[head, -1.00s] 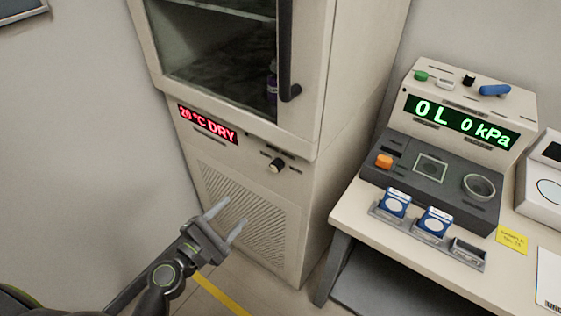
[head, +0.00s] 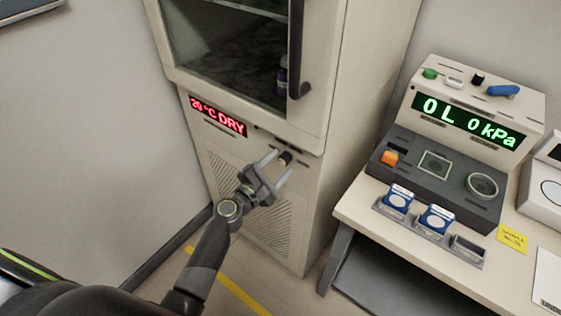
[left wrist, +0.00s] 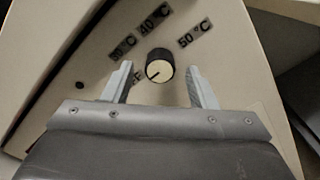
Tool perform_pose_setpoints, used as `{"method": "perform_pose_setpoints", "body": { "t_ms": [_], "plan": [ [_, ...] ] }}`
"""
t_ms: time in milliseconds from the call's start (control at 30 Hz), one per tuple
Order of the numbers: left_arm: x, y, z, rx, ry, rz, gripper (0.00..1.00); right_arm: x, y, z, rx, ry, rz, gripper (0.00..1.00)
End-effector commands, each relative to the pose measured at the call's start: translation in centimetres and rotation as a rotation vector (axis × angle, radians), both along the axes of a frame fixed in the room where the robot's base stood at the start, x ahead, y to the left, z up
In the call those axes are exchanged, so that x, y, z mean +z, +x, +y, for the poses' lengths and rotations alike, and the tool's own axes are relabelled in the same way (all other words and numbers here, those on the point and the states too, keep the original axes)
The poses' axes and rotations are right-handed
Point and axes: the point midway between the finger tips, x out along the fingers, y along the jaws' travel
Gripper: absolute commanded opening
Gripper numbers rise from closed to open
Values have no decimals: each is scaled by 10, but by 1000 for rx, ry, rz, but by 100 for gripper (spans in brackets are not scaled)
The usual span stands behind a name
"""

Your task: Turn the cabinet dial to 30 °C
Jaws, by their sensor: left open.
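The cabinet dial (head: 285,158), a black knob with a pale face, is on the cabinet front below the glass door. In the left wrist view the dial (left wrist: 159,65) lies between the two fingertips of my open left gripper (left wrist: 156,78), with a gap on each side. Its dark mark points down-left, toward a label partly hidden by a finger, of which an F shows. The 30 °C label (left wrist: 122,47) is up-left of the dial, partly blurred. The cabinet display (head: 217,117) reads 20 °C DRY in red. In the head view my left gripper (head: 278,166) is close to the dial.
The cabinet door (head: 298,60) has a dark vertical handle above the dial. A table (head: 350,215) to the right holds an instrument reading 0 L 0 kPa (head: 468,120) and several small boxes.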

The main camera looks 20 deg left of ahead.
Motion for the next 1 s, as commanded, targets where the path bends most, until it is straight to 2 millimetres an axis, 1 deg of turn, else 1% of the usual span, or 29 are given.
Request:
{"method": "perform_pose_setpoints", "body": {
  "t_ms": [33,200,467,500,833,1000],
  "plan": [
    [0,6,-2,-1,-1,0,52,0,1,1,0,1,-1,0],
    [0,15,-6,-1,-1,1,52,-1,2,3,0,4,-2,0],
    [0,16,-6,0,0,0,52,-1,2,5,-1,7,-3,0],
    [0,16,-6,0,0,0,51,-1,2,5,-1,7,-3,0],
    [0,16,-6,1,0,1,8,-1,2,5,-1,6,-3,0],
    [-1,16,-6,-1,7,-2,8,-1,2,4,-1,5,-3,0]
  ]
}}
